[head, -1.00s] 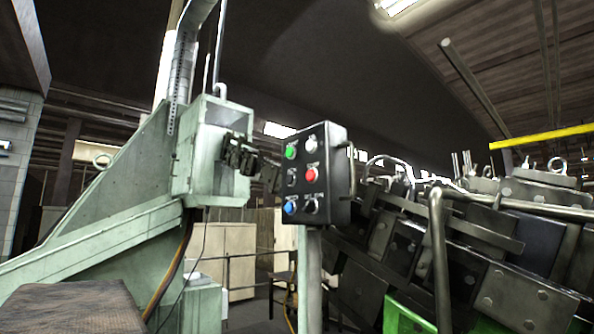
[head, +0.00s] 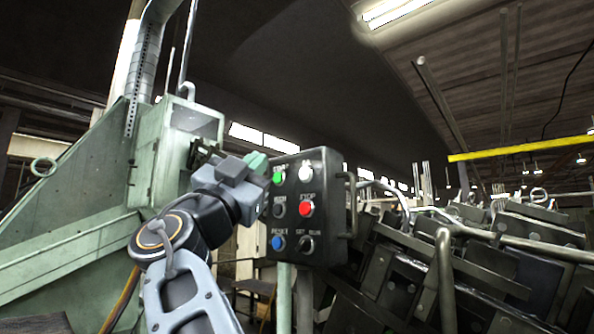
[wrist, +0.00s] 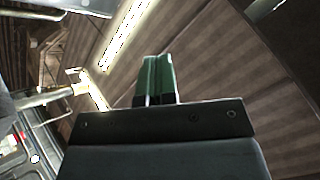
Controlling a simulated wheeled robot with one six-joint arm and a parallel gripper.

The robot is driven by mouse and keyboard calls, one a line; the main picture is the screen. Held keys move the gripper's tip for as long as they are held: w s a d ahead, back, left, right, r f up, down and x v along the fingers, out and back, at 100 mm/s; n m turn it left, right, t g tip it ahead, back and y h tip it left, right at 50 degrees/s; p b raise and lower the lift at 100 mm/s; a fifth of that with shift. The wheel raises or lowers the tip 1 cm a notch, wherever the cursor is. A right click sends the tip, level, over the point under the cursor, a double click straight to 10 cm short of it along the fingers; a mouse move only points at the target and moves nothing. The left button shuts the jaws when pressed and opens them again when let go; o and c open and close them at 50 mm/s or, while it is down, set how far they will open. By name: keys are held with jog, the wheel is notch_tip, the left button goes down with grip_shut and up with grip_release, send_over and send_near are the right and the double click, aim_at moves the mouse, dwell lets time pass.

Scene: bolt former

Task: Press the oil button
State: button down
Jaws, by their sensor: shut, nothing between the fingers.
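A dark control box (head: 325,225) faces me on a post. It carries a green button (head: 279,176), a white button (head: 306,171), a black button (head: 279,211), a red button (head: 306,209) labelled STOP, a blue button (head: 278,243) labelled RESET and a black selector (head: 306,243). I cannot read which one is oil; the top labels are unclear or partly hidden. My gripper (head: 262,158) is at the box's upper left, near the green button; I cannot tell whether it touches the box. Its green fingers are shut and empty, also in the wrist view (wrist: 157,72).
A pale green machine frame (head: 80,215) stands at the left, behind my arm. Dark machinery with metal pipes (head: 445,270) fills the right, close to the box. A handle (head: 350,205) sticks out on the box's right side. The wrist view shows mostly roof and lights.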

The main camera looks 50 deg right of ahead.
aim_at(306, 174)
jog(key=shift+s+a+r+m, duration=0.1)
jog(key=shift+r+m, duration=0.2)
jog(key=shift+r, duration=0.05)
jog(key=shift+s+d+p, duration=0.2)
jog(key=shift+d+p, duration=0.1)
jog(key=shift+d, duration=1.9)
jog(key=shift+s+d+p, duration=0.15)
jog(key=shift+d+p, duration=0.15)
jog(key=shift+d, duration=1.85)
jog(key=shift+d, duration=0.1)
jog(key=shift+d+b, duration=0.35)
jog(key=shift+b, duration=0.15)
